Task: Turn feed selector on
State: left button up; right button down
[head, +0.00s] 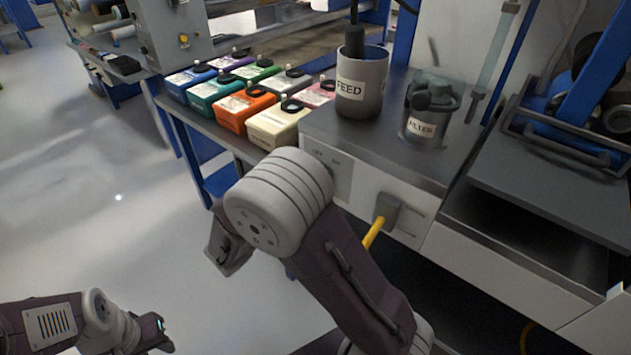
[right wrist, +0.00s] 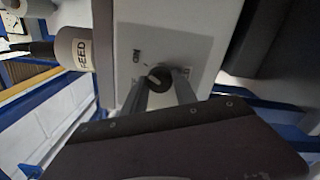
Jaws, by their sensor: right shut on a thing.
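The feed selector (right wrist: 157,80) is a round dark knob with a pale mark, on a grey plate (right wrist: 180,50) with small lettering above it. My right gripper (right wrist: 160,88) is shut on the knob, with one finger on each side. The knob's exact pointing is hard to read. In the head view, my right arm hides the knob and the right fingers; the panel's plate (head: 341,177) shows in part above the arm.
A grey cup labelled FEED (head: 360,90) and a second labelled pot (head: 428,120) stand on the cabinet top above the panel. A yellow cable (head: 374,232) leaves a grey plug right of my arm. Several coloured boxes (head: 245,107) line the bench behind. The left floor is clear.

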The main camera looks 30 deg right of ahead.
jog(key=shift+f, duration=0.1)
dwell(0.4)
jog(key=c, duration=1)
grip_release()
jog(key=shift+a, duration=0.1)
jog(key=p+v, duration=0.3)
jog(key=v, duration=0.6)
